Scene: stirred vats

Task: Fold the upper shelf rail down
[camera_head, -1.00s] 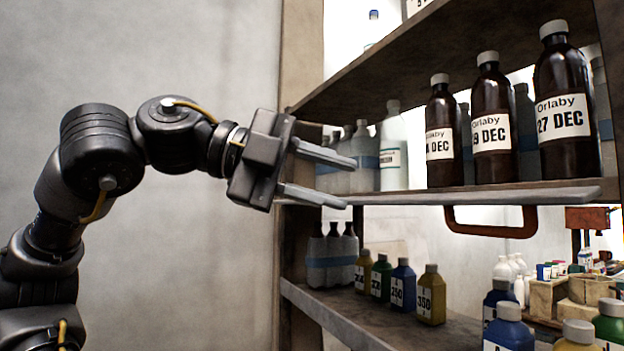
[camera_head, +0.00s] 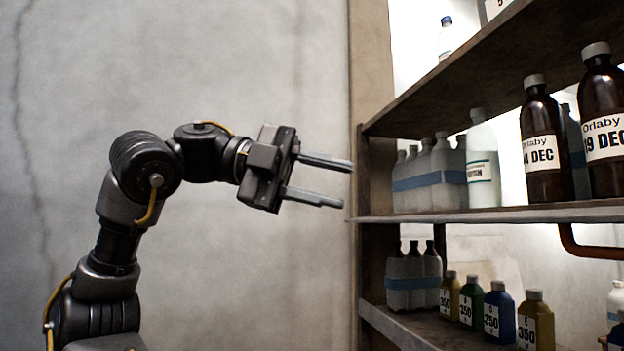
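My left gripper (camera_head: 345,183) is open and empty. Its two fingers point right, one above the other, just left of the shelf unit's left end in the picture. The shelf (camera_head: 480,215) runs from there to the right edge and bears bottles. Along its front is a pale narrow edge; I cannot clearly tell a separate rail from the shelf's own edge. A red-brown bar like a handle (camera_head: 590,251) hangs below this edge at the far right, partly cut off by the frame. My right gripper is not in view.
Brown labelled bottles (camera_head: 543,150), a white bottle (camera_head: 482,165) and wrapped pale bottles (camera_head: 429,180) stand on the shelf. Small coloured bottles (camera_head: 471,302) stand on the lower shelf (camera_head: 395,325). A higher shelf (camera_head: 470,85) overhangs. Bare wall (camera_head: 250,60) lies left.

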